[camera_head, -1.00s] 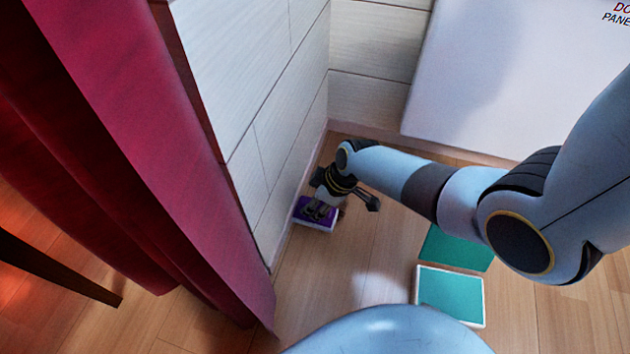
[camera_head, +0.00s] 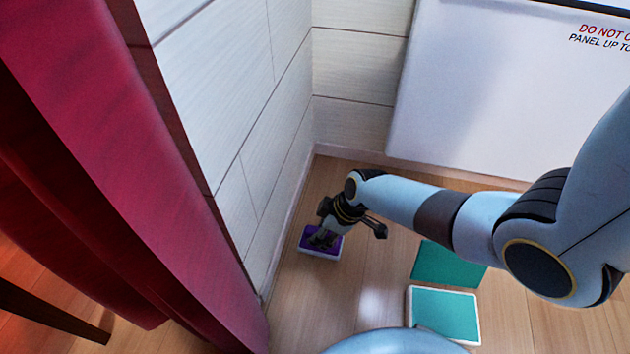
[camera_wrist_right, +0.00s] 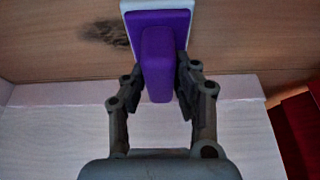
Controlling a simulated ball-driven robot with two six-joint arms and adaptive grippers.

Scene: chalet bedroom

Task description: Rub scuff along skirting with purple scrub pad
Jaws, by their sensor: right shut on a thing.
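My right gripper (camera_head: 324,238) is shut on the purple scrub pad (camera_head: 306,236), which has a white lower layer. In the right wrist view, the two fingers (camera_wrist_right: 160,85) clasp the pad's raised purple grip (camera_wrist_right: 158,62). A dark, smudgy scuff (camera_wrist_right: 103,33) lies on the wood floor just left of the pad, close to the skirting (camera_wrist_right: 70,94). The scuff cannot be made out in the head view. There the pad is a short gap from the skirting (camera_head: 283,218) of the left wall. Whether the pad touches the floor is unclear. My left gripper is out of view.
A red curtain (camera_head: 150,190) hangs at the left, close to the wall. A white panel with lettering (camera_head: 480,90) stands at the back. A teal square with a white rim (camera_head: 444,314) and a plain teal one (camera_head: 445,264) lie on the floor right of the pad.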

